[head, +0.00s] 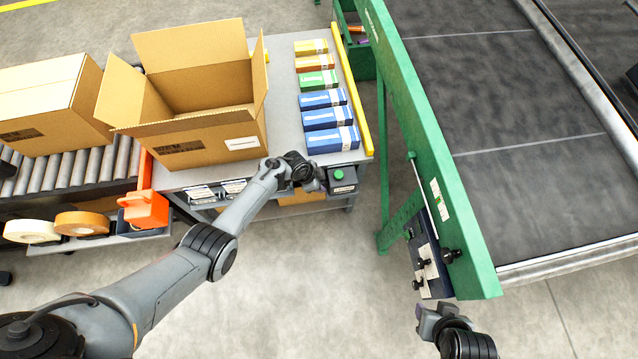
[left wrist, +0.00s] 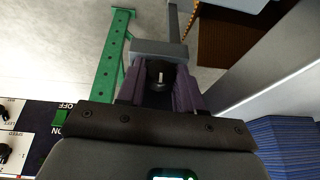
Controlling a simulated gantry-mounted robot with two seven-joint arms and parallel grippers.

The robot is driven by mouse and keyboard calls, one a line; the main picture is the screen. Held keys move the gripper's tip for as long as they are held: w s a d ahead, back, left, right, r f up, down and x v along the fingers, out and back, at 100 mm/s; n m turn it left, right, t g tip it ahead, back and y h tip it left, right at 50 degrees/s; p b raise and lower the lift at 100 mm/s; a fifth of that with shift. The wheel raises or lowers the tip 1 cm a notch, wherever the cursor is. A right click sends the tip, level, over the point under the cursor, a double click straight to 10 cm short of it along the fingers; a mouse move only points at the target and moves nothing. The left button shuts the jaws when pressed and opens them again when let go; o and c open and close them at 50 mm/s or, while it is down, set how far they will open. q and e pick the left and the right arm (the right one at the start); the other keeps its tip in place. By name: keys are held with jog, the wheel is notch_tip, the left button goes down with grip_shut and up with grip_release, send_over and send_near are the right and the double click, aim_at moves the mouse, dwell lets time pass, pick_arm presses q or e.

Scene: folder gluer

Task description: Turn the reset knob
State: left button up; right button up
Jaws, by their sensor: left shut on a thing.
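My left gripper (head: 314,181) is at the front edge of the packing table, just left of a small grey box with a green button (head: 340,174). In the left wrist view its two purple fingers (left wrist: 160,88) are shut on a round black knob (left wrist: 159,72) with a white pointer mark, which I take as the reset knob. A grey block (left wrist: 159,50) lies just beyond it. The gripper hides the knob in the head view. My right gripper (head: 430,315) is at the lower right, below the green machine's panel, apart from it; its finger opening is unclear.
An open carton (head: 215,135) and a row of coloured small boxes (head: 327,118) stand on the table (head: 282,50). An orange container (head: 145,210) and tape rolls (head: 82,223) sit at left. The green machine frame (head: 425,120) carries a knobbed panel (head: 428,258). Floor between is clear.

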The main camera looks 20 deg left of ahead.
pick_arm(q)
jog(key=shift+a+f+g, duration=0.1)
jog(key=shift+g, duration=0.3)
jog(key=o, duration=1)
jog(key=p+v, duration=0.6)
jog(key=v, duration=0.5)
jog(key=shift+w+f, duration=0.1)
jog(key=shift+a, duration=0.1)
